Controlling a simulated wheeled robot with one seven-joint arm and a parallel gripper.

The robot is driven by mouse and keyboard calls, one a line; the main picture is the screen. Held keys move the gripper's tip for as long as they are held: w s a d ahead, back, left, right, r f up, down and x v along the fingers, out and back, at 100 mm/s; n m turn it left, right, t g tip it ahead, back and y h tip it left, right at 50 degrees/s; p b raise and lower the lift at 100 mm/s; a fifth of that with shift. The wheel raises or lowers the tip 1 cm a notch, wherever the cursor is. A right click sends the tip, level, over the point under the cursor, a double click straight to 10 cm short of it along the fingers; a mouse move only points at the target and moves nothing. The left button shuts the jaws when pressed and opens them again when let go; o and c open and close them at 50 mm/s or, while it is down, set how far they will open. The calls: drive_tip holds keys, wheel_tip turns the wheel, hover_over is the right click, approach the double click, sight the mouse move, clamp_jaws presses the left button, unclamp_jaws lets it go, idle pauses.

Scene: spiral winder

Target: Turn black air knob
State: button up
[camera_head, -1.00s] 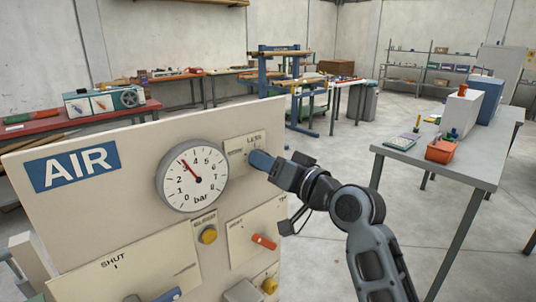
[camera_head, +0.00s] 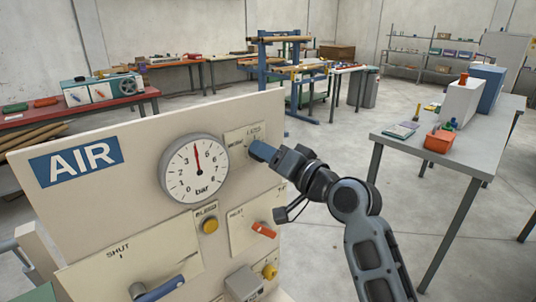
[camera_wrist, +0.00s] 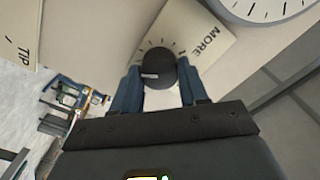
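The black air knob (camera_wrist: 160,71) sits on a cream plate marked MORE in the wrist view, with a white mark on its face and scale ticks around it. My gripper (camera_wrist: 160,82) has its two blue fingers on either side of the knob, seemingly touching it. In the head view my gripper (camera_head: 256,150) reaches the plate (camera_head: 240,136) right of the gauge and hides the knob. The round pressure gauge (camera_head: 185,180) has its red needle pointing nearly straight up, near 4 bar.
The AIR panel (camera_head: 140,150) also carries a yellow button (camera_head: 210,226), an orange lever (camera_head: 264,231), a blue-handled SHUT valve (camera_head: 160,290) and a yellow knob (camera_head: 270,271). A grey table (camera_head: 460,160) stands to the right, with open floor between.

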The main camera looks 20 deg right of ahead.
drive_tip(key=o, duration=0.5)
drive_tip(key=shift+c, duration=0.2)
drive_tip(key=b+v, duration=0.1)
drive_tip(key=v, duration=0.6)
drive_tip(key=shift+s, duration=0.35)
drive_tip(key=shift+d, duration=0.1)
